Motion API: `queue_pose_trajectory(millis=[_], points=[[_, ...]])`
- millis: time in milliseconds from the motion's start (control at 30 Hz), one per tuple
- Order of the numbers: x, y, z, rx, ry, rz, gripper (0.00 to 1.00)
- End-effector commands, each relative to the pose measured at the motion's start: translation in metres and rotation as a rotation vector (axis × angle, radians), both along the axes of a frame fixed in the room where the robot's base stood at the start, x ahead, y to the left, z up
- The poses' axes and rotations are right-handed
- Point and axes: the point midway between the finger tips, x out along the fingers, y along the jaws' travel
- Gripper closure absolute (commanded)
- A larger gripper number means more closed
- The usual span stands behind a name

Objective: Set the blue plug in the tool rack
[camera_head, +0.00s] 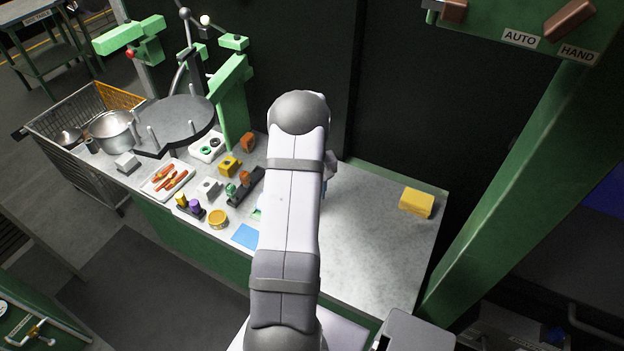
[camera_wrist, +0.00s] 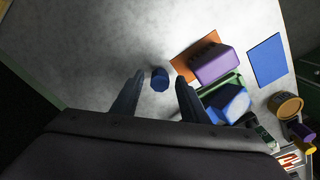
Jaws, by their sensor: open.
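The blue plug (camera_wrist: 160,80) stands on the grey worktop in the wrist view. My gripper (camera_wrist: 159,84) is open, its two dark fingers on either side of the plug; I cannot tell whether they touch it. In the head view my arm hides the plug and the fingers. A small dark rack (camera_head: 188,213) with a yellow plug (camera_head: 181,199) and a purple plug (camera_head: 195,205) stands left of my arm, near the worktop's front edge. These plugs also show at the right edge of the wrist view.
Near the plug, the wrist view shows a purple block (camera_wrist: 214,66) on an orange sheet, a blue block (camera_wrist: 226,103), and a blue square (camera_wrist: 268,60). A yellow block (camera_head: 416,203) sits right on the worktop (camera_head: 375,245), with clear space around it. A tray of orange pieces (camera_head: 167,181) lies left.

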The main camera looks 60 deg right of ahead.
Motion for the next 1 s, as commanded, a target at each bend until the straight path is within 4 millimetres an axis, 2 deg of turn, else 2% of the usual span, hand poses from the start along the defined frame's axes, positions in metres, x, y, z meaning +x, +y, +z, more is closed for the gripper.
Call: queue_pose_trajectory(millis=[167, 600, 800, 1000], points=[[0.0, -0.001, 0.018, -0.005, -0.002, 0.0, 0.6], [-0.001, 0.0, 0.092, -0.004, -0.001, 0.0, 0.6], [-0.001, 0.001, 0.112, -0.001, 0.0, 0.0, 0.6], [-0.001, 0.001, 0.117, -0.001, -0.001, 0.0, 0.6]])
